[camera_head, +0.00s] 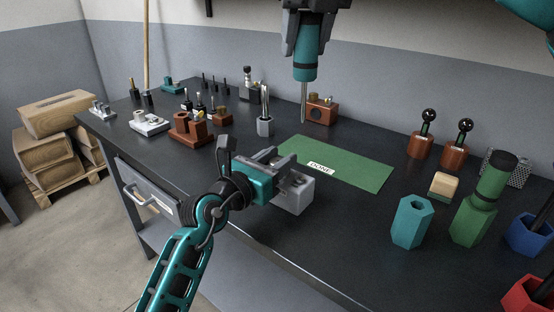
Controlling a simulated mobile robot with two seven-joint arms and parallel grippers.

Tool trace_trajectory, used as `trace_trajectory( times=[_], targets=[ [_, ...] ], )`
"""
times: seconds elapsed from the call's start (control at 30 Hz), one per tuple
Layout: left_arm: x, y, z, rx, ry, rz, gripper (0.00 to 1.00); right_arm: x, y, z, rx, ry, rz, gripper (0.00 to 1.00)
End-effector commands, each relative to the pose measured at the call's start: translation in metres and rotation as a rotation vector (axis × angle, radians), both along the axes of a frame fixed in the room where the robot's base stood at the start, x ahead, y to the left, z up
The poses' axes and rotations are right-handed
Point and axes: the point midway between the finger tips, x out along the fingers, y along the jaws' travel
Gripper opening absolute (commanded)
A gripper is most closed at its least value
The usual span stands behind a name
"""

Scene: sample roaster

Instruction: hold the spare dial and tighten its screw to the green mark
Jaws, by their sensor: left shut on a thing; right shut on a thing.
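My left gripper (280,168) reaches in low over the front part of the bench. It is shut at a small grey block (292,200), whose top carries a small dark round part. The fingers hide most of what they grip; I take it to be the spare dial, but its screw and green mark cannot be made out. My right gripper (307,30) is at the top middle, shut on a teal screwdriver (306,66). The screwdriver hangs upright, its thin shaft pointing down, behind and apart from the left gripper.
A green mat (356,175) labelled DONE lies right of the grey block. Brown stands and small tools fill the back left. A teal hexagonal holder (410,222), a green grinder-like cylinder (484,200) and a blue holder (531,234) stand at right. The front middle is clear.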

Motion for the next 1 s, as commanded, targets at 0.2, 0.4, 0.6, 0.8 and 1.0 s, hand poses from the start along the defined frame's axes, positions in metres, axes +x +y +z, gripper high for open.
trace_trajectory(
  times=[0.2, 0.4, 0.6, 0.8, 1.0],
  targets=[
    [0.0, 0.0, 0.001, -0.001, -0.001, 0.001, 0.0, 0.0, 0.0, 0.001, 0.0, -0.001, 0.0, 0.0],
    [0.0, 0.0, 0.001, -0.001, -0.002, 0.001, 0.0, 0.0, 0.0, 0.001, 0.0, -0.001, 0.0, 0.0],
    [0.0, 0.0, 0.001, -0.001, -0.002, 0.001, 0.0, 0.0, 0.0, 0.001, 0.0, -0.001, 0.0, 0.0],
    [0.0, 0.0, 0.001, -0.001, -0.002, 0.001, 0.0, 0.0, 0.0, -0.007, 0.0, 0.006, 0.053, 0.0],
    [0.0, 0.0, 0.001, -0.001, -0.002, 0.001, 0.0, 0.0, 0.002, -0.035, 0.002, 0.011, 0.291, 0.0]
  ],
)
